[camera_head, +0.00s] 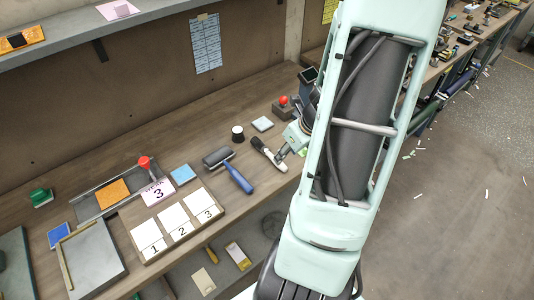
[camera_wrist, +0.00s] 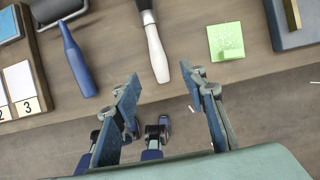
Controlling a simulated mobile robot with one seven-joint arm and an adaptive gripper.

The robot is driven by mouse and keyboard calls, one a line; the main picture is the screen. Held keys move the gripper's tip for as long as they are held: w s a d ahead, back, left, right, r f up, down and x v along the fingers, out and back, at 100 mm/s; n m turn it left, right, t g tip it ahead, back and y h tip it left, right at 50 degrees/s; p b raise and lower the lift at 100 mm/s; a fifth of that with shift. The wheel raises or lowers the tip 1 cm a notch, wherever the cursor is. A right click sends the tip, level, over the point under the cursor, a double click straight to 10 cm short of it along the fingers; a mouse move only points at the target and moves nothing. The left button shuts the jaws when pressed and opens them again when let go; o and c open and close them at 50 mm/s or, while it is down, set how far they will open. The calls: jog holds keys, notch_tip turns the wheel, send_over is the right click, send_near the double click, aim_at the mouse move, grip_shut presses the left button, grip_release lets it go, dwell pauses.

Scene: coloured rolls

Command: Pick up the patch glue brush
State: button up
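The patch glue brush, with a white handle and a dark head, lies on the wooden bench (camera_head: 150,140). It shows in the head view (camera_head: 270,155) and at the top middle of the wrist view (camera_wrist: 156,50). Its handle points toward my gripper. My gripper (camera_wrist: 161,79) is open and empty, with its blue-grey fingertips spread to either side of the handle's near end. I cannot tell its height above the bench. In the head view my gripper (camera_head: 284,155) is beside the handle, partly hidden by my arm.
A blue-handled roller (camera_head: 230,170) lies left of the brush. A light green pad (camera_wrist: 226,41) lies to its right in the wrist view. A dark cup with a white top (camera_head: 238,134) and a red-knobbed device (camera_head: 283,104) stand behind. A numbered card board (camera_head: 190,240) is farther left.

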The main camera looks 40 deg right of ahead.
aim_at(269, 154)
jog(key=shift+w+b+x, duration=0.1)
jog(key=shift+b+x, duration=0.1)
jog(key=shift+x, duration=1.55)
jog(key=shift+w+b+x, duration=0.15)
jog(key=shift+x, duration=1.6)
jog(key=shift+a+r, duration=0.1)
grip_shut()
